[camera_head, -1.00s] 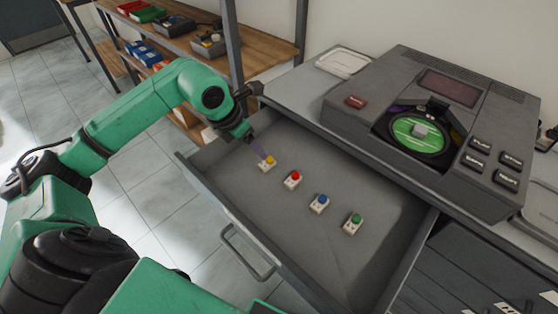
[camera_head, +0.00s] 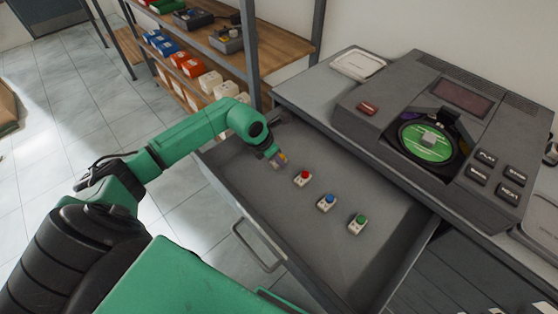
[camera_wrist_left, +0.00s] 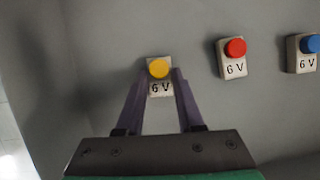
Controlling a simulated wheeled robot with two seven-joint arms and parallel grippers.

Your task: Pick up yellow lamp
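The yellow lamp (camera_wrist_left: 159,69) is a yellow cap on a small white block marked 6 V. In the left wrist view it stands between the tips of my left gripper (camera_wrist_left: 161,82), one purple finger close along each side. I cannot tell whether the fingers press on it. In the head view my left gripper (camera_head: 279,161) reaches down into the open grey drawer (camera_head: 340,258) and largely hides the yellow lamp. My right gripper is not in view.
A red lamp (camera_head: 303,178), a blue lamp (camera_head: 326,203) and a green lamp (camera_head: 358,224) stand in a row in the drawer. A grey player device (camera_head: 445,110) sits on the cabinet above. A wooden shelf (camera_head: 287,47) with boxes stands behind.

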